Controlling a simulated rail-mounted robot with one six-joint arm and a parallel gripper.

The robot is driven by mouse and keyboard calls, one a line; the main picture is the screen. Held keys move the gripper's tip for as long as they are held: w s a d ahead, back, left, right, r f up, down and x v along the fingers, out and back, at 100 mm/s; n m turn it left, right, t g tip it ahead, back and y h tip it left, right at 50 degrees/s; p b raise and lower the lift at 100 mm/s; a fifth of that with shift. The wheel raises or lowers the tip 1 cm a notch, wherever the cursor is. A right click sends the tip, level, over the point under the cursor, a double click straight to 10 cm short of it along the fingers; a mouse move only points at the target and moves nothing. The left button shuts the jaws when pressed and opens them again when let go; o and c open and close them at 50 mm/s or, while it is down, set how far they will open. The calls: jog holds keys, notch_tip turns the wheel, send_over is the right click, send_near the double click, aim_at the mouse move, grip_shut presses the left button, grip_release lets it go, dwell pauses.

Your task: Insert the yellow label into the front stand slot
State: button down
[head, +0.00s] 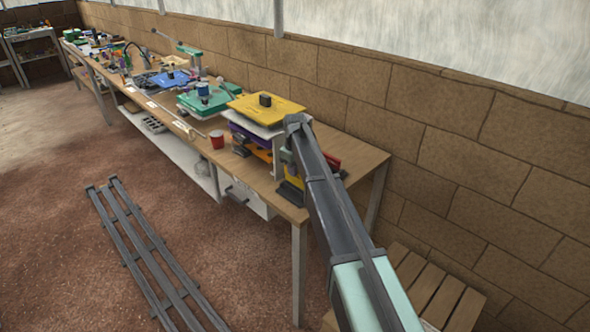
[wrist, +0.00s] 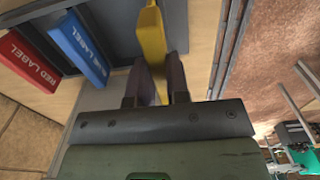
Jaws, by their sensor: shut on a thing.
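The yellow label (wrist: 152,42) is seen nearly edge-on between the fingers of my gripper (wrist: 156,82), which is shut on it. In the head view the yellow label (head: 292,170) shows just above the dark stand (head: 290,194), near the bench's end. The dark grey stand (wrist: 115,52) lies behind and left of the label in the wrist view. A red label (wrist: 28,62) and a blue label (wrist: 78,48) stand side by side at the stand's left part. I cannot tell whether the yellow label's far end touches the stand or sits in a slot.
A shelf unit with a yellow tray (head: 265,108) on top stands beside the stand on the wooden bench (head: 362,155). A red cup (head: 217,139) is farther left. The brick wall (head: 345,85) runs behind. Bench top right of the stand is mostly clear.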

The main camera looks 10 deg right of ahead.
jog(key=shift+f+b, duration=1.85)
jog(key=shift+f, duration=0.1)
jog(key=c, duration=1)
grip_release()
jog(key=shift+r, duration=0.1)
notch_tip(320, 180, up, 6)
jog(key=p, duration=0.5)
jog(key=shift+f+p, duration=0.25)
jog(key=shift+p, duration=0.1)
notch_tip(320, 180, up, 11)
jog(key=p, duration=1.1)
jog(key=s+m, duration=0.2)
jog(key=s, duration=1.1)
jog(key=s+m, duration=0.2)
jog(key=s, duration=1)
jog(key=s+m, duration=0.2)
jog(key=s, duration=1.1)
jog(key=shift+s+f+m, duration=0.15)
jog(key=shift+s+m, duration=0.2)
jog(key=shift+m, duration=0.05)
